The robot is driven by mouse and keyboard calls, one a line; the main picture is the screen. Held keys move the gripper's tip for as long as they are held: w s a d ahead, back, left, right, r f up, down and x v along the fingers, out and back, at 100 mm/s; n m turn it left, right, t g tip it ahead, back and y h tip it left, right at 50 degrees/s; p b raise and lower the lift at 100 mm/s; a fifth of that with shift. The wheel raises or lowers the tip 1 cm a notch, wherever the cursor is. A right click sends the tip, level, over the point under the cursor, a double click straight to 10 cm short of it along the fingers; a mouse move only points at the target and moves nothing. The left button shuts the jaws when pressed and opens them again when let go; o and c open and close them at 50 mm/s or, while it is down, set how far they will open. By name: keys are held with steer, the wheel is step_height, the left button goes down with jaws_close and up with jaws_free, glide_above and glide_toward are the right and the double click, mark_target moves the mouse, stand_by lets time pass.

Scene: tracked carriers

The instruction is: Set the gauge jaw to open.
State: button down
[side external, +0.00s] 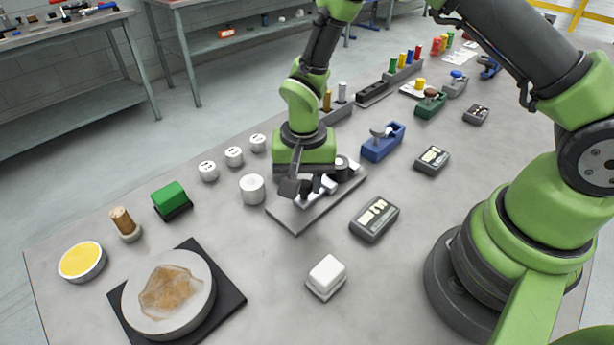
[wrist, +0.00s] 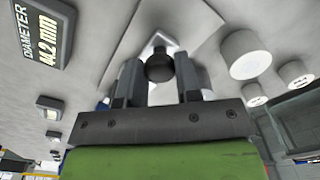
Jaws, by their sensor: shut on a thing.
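The gauge stands on a flat grey plate (side external: 294,219) near the middle of the table, with silver parts and dark round pieces partly hidden by my gripper (side external: 305,187). In the wrist view, my gripper (wrist: 160,78) has a finger on each side of a dark ball-shaped knob (wrist: 159,66) and is shut on it. A pale metal part shows behind the knob. The jaw itself is mostly hidden, so its setting cannot be told. A display box (wrist: 45,30) reads "DIAMETER 44.2 mm"; a similar dark box (side external: 375,219) lies right of the plate.
A white cylinder (side external: 252,188) stands close left of the plate, with several smaller white discs (side external: 234,156) behind it. A blue clamp-like device (side external: 383,142) stands behind right. A white block (side external: 327,277) sits in front. The front-middle table is mostly clear.

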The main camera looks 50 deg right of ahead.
steer(key=shift+a, duration=1.75)
steer(key=c, duration=0.8)
jaws_free()
steer(key=shift+r, duration=0.1)
step_height(320, 180, up, 10)
